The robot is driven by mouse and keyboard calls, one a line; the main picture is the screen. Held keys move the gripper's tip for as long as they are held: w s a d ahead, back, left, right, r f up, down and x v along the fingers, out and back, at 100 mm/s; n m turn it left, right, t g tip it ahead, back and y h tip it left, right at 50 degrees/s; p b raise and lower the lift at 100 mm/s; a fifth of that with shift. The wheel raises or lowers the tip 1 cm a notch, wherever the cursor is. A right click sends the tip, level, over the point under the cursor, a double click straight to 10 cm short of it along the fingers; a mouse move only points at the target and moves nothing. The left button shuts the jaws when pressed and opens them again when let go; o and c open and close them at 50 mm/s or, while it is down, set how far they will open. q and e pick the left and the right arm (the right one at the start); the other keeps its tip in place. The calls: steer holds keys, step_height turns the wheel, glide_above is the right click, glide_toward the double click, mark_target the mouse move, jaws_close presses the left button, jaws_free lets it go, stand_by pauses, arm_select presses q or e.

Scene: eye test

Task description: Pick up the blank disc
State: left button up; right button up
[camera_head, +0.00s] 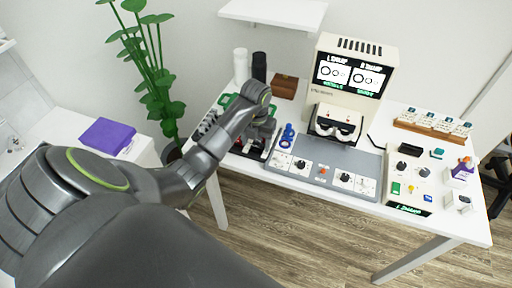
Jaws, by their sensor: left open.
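I cannot pick out a blank disc with certainty. My left arm reaches across the picture to the left part of the white table. My left gripper (258,143) points down there, open, over a dark tray (239,151) with small items in it. The gripper and wrist hide part of this tray, and the fingertips are too small to see well. A blue stand-like object (287,136) is just right of the gripper, apart from it. My right gripper is not in view.
Behind the gripper stand a white cylinder (241,67), a black cylinder (259,67) and a brown box (285,87). A beige machine (345,97) with a screen and a grey control panel (322,174) are to the right. A smaller panel (410,180) is farther right.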

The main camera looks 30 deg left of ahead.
arm_select(q)
steer(key=shift+f, duration=0.65)
steer(key=c, duration=1.1)
steer(key=shift+o, duration=0.2)
